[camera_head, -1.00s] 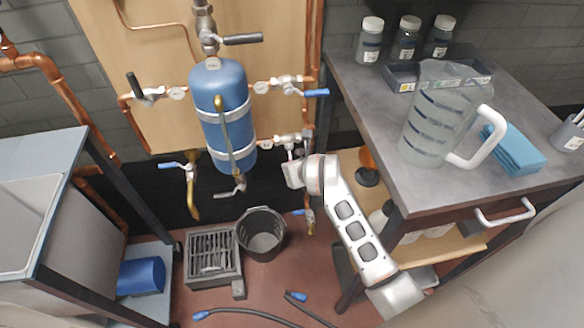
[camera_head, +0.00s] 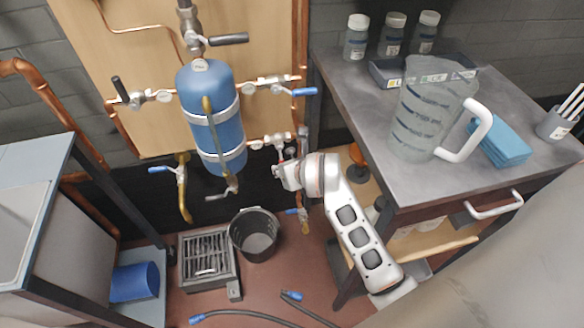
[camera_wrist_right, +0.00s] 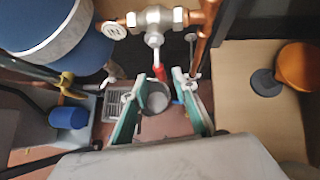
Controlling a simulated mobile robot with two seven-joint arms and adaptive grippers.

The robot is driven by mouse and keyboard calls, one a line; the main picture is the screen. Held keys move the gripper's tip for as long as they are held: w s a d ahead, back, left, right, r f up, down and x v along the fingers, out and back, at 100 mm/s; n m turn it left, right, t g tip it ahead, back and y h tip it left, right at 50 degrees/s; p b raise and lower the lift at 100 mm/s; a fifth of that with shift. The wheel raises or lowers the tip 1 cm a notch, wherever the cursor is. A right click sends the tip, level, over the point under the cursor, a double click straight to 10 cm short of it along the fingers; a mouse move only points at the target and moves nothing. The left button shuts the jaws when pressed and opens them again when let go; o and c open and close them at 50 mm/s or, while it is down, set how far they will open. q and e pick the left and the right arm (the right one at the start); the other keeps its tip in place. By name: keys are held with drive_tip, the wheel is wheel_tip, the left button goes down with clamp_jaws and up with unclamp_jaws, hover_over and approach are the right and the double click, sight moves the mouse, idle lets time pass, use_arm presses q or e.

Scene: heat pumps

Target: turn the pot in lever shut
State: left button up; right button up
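A blue tank (camera_head: 212,115) with pipes and levers hangs on the wooden board. My right gripper (camera_head: 279,174) is just below that valve. In the wrist view its fingers (camera_wrist_right: 158,82) are open, one either side of the red lever's lower end, with no clear contact. My left gripper is not in view.
A grey bench (camera_head: 372,120) with a clear jug (camera_head: 425,115) stands close right of my arm. A black bucket (camera_head: 255,235) and grated drain box (camera_head: 208,258) sit on the floor below. Other levers, including a blue one (camera_head: 303,91), surround the tank.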

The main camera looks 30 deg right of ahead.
drive_tip(key=v, duration=0.7)
drive_tip(key=shift+s+r, duration=0.1)
drive_tip(key=shift+s, duration=0.05)
